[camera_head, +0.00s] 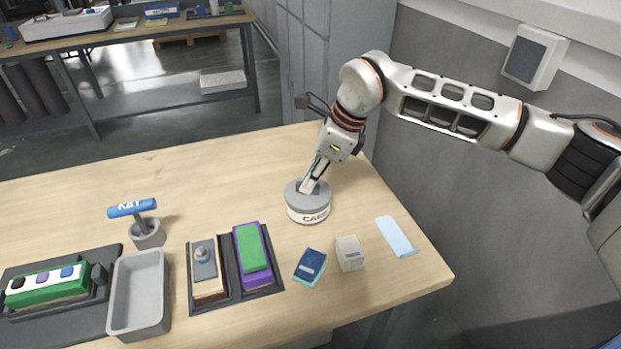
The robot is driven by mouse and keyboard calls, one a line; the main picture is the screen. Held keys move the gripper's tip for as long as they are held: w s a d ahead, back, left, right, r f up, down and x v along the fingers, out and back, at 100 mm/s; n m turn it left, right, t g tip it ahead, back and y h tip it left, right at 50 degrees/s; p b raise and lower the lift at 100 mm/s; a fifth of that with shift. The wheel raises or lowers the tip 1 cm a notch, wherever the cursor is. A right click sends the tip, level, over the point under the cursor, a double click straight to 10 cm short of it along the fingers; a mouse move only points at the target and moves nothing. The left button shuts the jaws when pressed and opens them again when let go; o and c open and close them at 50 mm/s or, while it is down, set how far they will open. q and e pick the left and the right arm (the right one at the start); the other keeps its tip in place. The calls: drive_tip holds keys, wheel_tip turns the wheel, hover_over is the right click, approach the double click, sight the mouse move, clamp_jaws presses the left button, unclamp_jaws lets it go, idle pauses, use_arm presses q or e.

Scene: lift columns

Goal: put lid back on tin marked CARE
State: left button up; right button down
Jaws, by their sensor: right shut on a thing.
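The tin marked CARE (313,217) is a low, round, white tin standing on the wooden table near its back right. A grey round lid (293,197) is at the top of the tin. I cannot tell whether it is fully seated. My right gripper (311,185) reaches down from above and is shut on the middle of the lid; its fingers hide the part they hold. My left gripper is not in view.
In front of the tin are a blue box (310,265), a small grey box (350,253) and a light blue flat piece (396,237). A black tray (236,294), a grey bin (139,320) and a cup with a blue-headed stamp (132,208) stand left. The table's back left is clear.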

drive_tip(key=c, duration=2)
unclamp_jaws()
drive_tip(key=o, duration=0.5)
drive_tip(key=shift+r, duration=0.1)
drive_tip(key=shift+r+p, duration=0.95)
drive_tip(key=shift+r, duration=0.6)
drive_tip(key=shift+r+p, duration=1)
drive_tip(key=shift+r, duration=0.85)
